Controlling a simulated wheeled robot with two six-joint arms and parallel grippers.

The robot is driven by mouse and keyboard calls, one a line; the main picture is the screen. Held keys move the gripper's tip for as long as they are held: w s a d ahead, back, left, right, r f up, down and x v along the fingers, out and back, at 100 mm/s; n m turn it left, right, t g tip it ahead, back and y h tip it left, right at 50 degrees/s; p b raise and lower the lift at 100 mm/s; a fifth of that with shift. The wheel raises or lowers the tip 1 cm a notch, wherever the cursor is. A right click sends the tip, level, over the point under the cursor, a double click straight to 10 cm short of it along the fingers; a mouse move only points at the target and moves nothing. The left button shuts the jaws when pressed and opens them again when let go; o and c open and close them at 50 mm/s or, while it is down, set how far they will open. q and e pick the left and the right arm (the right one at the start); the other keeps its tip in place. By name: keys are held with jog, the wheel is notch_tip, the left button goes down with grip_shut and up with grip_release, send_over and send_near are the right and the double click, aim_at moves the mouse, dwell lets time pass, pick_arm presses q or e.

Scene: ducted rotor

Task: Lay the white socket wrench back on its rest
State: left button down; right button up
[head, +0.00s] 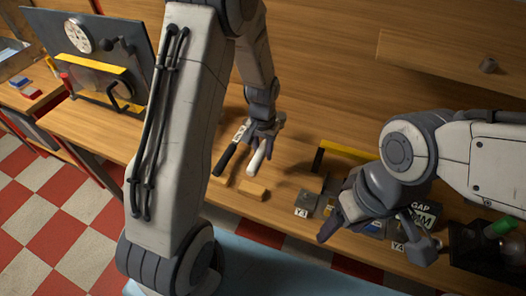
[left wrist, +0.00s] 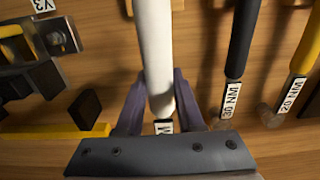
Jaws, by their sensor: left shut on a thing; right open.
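The white socket wrench (head: 260,156) shows in the head view as a short white handle below my left gripper (head: 265,132). In the left wrist view the white handle (left wrist: 154,45) runs down between the two fingers, which are shut on it. A label at its lower end is partly hidden by the gripper. A wooden block (head: 253,190), perhaps part of the rest, lies just below the handle's end in the head view; I cannot tell whether they touch. My right gripper (head: 375,245) is open and empty, over the right part of the bench.
A black-handled wrench (left wrist: 243,40) labelled 30 NM lies right of the white one in the left wrist view, then a yellow-handled one (left wrist: 306,48) labelled 20 NM. Metal blocks, a yellow bar (head: 345,150) and a GAP sign (head: 424,214) crowd the bench near my right gripper.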

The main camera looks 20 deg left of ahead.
pick_arm(q)
jog(key=shift+s+r, duration=0.1)
notch_tip(320, 180, down, 5)
jog(key=b, duration=0.3)
jog(key=shift+r, duration=0.15)
jog(key=shift+f+b, duration=0.45)
jog(key=shift+f, duration=0.3)
jog(key=shift+f, duration=0.3)
jog(key=shift+c, duration=2.3)
grip_release()
notch_tip(320, 180, up, 10)
jog(key=shift+r+b, duration=0.25)
jog(key=shift+b, duration=0.15)
